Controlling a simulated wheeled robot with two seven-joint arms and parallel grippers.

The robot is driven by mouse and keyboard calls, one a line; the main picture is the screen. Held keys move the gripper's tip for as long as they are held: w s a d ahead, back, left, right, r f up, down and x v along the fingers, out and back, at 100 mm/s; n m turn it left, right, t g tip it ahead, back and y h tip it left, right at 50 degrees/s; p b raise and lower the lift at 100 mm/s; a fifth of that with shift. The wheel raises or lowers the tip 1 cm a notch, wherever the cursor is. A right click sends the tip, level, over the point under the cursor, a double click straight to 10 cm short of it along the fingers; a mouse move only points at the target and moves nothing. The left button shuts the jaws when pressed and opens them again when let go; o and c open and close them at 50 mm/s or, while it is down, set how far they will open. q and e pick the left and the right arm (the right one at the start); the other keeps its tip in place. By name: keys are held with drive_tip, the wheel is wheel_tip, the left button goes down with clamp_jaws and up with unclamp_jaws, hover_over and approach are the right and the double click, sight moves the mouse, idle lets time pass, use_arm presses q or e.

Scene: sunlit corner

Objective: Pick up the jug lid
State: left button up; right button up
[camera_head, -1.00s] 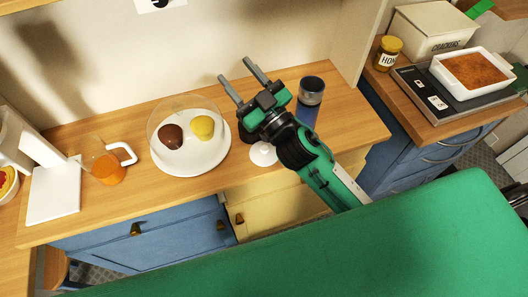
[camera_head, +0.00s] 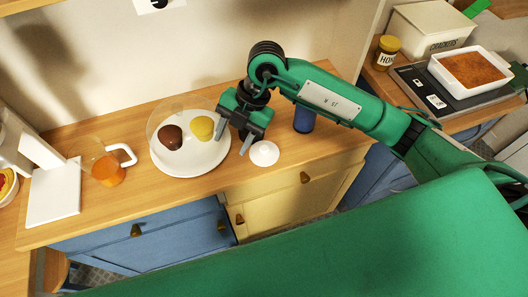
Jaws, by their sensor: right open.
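The jug lid (camera_head: 265,154), a small white round piece with a raised middle, lies on the wooden counter near its front edge. My right gripper (camera_head: 233,143) points down just left of the lid, its two fingers apart and empty. Its fingertips are between the white plate and the lid; their exact height above the counter is hard to tell. The clear jug (camera_head: 107,169) with orange drink and a white handle stands open at the left. My left gripper is not in view.
A white plate (camera_head: 186,168) under a clear dome holds a brown and a yellow item, close left of my gripper. A blue cylinder (camera_head: 304,121) stands behind the lid, partly hidden by my arm. A white appliance (camera_head: 52,200) is at far left.

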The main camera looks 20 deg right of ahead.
drive_tip(key=w+d+m+t+h, duration=0.25)
drive_tip(key=w+d+h, duration=0.2)
drive_tip(key=d, duration=0.45)
drive_tip(key=p, duration=0.2)
hover_over(264, 148)
drive_tip(key=shift+m+g+h, duration=0.25)
drive_tip(key=shift+g+h, duration=0.2)
drive_tip(key=f, duration=0.7)
drive_tip(key=shift+d+f, duration=0.2)
drive_tip(key=shift+f, duration=0.2)
drive_tip(key=shift+f+p, duration=0.45)
drive_tip(key=shift+f, duration=0.1)
wheel_tip(264, 148, down, 4)
drive_tip(key=shift+a+r+p, duration=0.15)
drive_tip(key=shift+r+p, duration=0.1)
drive_tip(key=shift+p, duration=0.5)
drive_tip(key=shift+f, duration=0.45)
drive_tip(key=shift+c, duration=0.2)
drive_tip(key=c, duration=1)
